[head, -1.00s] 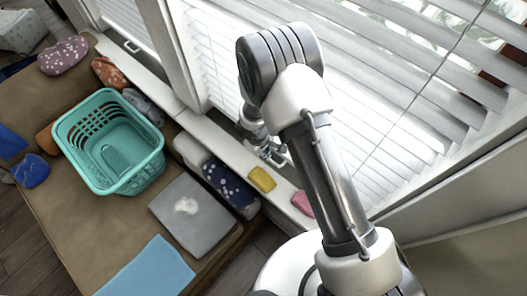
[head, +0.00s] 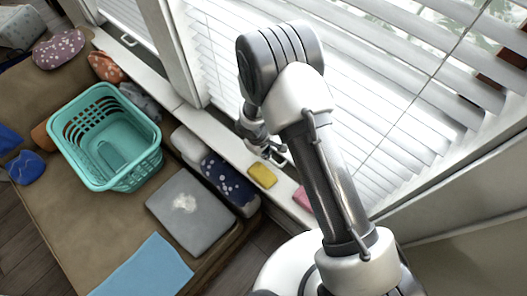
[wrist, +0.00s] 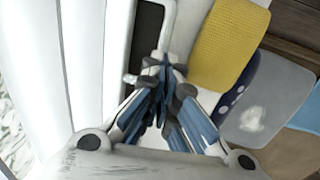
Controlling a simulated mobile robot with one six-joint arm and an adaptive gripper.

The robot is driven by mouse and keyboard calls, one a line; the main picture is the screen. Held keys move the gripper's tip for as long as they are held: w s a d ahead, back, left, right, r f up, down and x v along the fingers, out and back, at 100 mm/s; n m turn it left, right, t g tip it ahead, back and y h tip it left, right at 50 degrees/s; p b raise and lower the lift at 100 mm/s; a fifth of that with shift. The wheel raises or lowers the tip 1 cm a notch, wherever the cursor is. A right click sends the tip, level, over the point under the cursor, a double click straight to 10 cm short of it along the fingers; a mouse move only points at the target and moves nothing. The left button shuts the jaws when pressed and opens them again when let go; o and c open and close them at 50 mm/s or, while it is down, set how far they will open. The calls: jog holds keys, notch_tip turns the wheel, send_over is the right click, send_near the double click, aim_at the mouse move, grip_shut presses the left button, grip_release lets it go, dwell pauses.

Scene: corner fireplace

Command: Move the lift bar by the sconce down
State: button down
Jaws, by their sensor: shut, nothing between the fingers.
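My gripper (head: 268,152) is low at the window, just above the sill. In the wrist view its blue-grey fingers (wrist: 165,80) are shut with nothing between them. A white bar (wrist: 168,25) beside a dark slot lies just beyond the fingertips and looks like a lift bar; I cannot tell whether the fingers touch it. A similar white bar (head: 129,40) is at the foot of the far left window. No sconce shows, so I cannot tell which bar is by it.
White blinds (head: 350,110) stand close beside my arm. A yellow sponge (head: 262,176) and a pink item (head: 302,198) lie on the sill. The brown bench (head: 75,230) holds a teal basket (head: 105,178), a grey cushion (head: 190,222) and several other cushions.

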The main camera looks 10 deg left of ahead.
notch_tip(320, 180, up, 13)
jog(key=s+a+p, duration=0.1)
jog(key=p, duration=0.3)
jog(key=shift+s+a, duration=0.15)
jog(key=shift+s, duration=0.25)
